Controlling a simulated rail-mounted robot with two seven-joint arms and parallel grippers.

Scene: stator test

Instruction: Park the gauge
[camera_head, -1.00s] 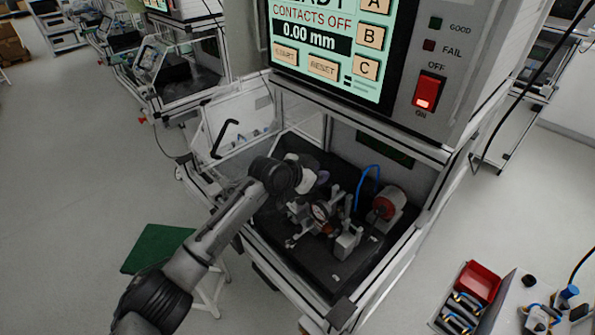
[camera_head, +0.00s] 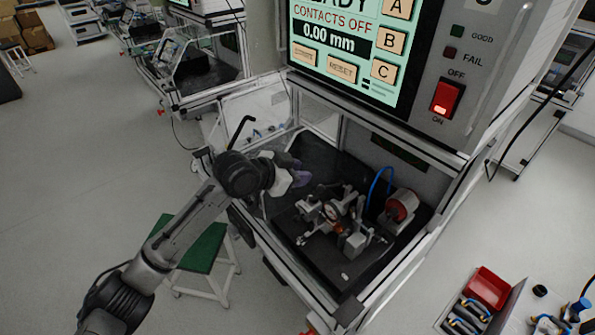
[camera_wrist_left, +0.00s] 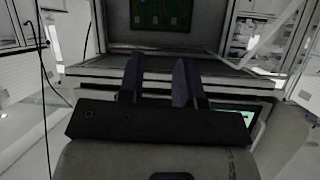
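The gauge (camera_head: 332,211), a round dial with a reddish rim, sits in a metal fixture (camera_head: 354,240) on the dark floor of the test cabinet. My left gripper (camera_head: 301,177) is at the cabinet's open left side, up and left of the gauge and apart from it. In the left wrist view its two dark fingers (camera_wrist_left: 157,82) stand apart with nothing between them. The gauge cannot be made out in the left wrist view. My right gripper is not in view.
A stator-like part (camera_head: 401,206) with a red face and a blue cable (camera_head: 377,187) are right of the gauge. The screen (camera_head: 345,40) reads CONTACTS OFF, 0.00 mm. A black bent handle (camera_head: 240,130) rises by the cabinet's left side. A green stool (camera_head: 203,247) stands at lower left.

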